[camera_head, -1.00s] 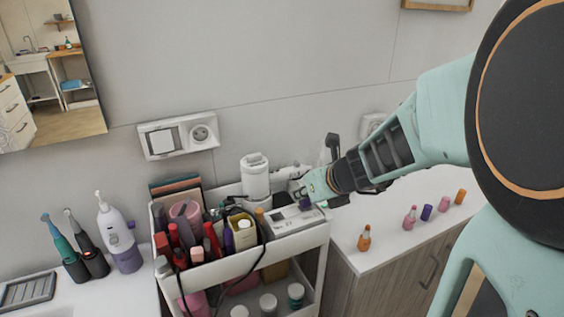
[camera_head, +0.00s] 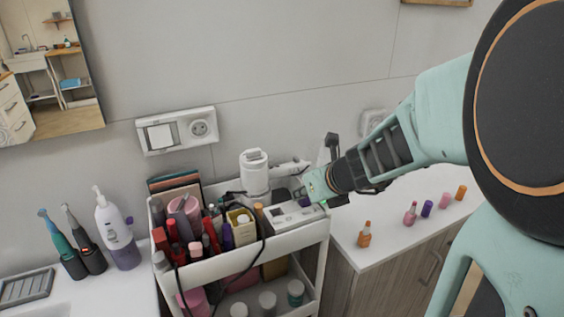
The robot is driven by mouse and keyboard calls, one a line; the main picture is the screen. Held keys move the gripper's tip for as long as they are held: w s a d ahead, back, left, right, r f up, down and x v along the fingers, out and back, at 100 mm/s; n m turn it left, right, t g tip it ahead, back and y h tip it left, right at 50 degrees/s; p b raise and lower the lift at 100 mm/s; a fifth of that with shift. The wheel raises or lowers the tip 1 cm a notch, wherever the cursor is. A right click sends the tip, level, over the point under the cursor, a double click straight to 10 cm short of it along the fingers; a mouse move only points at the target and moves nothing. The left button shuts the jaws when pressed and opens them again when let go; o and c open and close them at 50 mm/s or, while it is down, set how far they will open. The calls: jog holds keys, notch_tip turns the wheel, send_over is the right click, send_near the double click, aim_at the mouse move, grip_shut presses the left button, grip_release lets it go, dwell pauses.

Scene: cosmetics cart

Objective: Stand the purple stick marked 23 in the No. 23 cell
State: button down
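My gripper (camera_head: 308,190) is at the right end of the top of the white cart, over a pale box with small openings (camera_head: 292,219). A small purple piece (camera_head: 304,201) shows just below my gripper, at the box's right part. I cannot tell whether my fingers are closed on it or apart from it. Another purple stick (camera_head: 427,208) stands on the counter to the right, between pink ones. No number is readable on the sticks or the cells, so the No. 23 cell cannot be made out.
The cart (camera_head: 240,262) is crowded with bottles, tubes and a dark cable. A white device (camera_head: 254,173) stands behind the box. Orange and pink bottles (camera_head: 365,234) stand on the counter (camera_head: 395,230). Toothbrushes and a pump bottle (camera_head: 117,232) are at left.

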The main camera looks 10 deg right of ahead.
jog(key=shift+f+b, duration=0.3)
jog(key=shift+f, duration=0.1)
jog(key=c, duration=1.7)
grip_release()
jog(key=shift+s, duration=0.1)
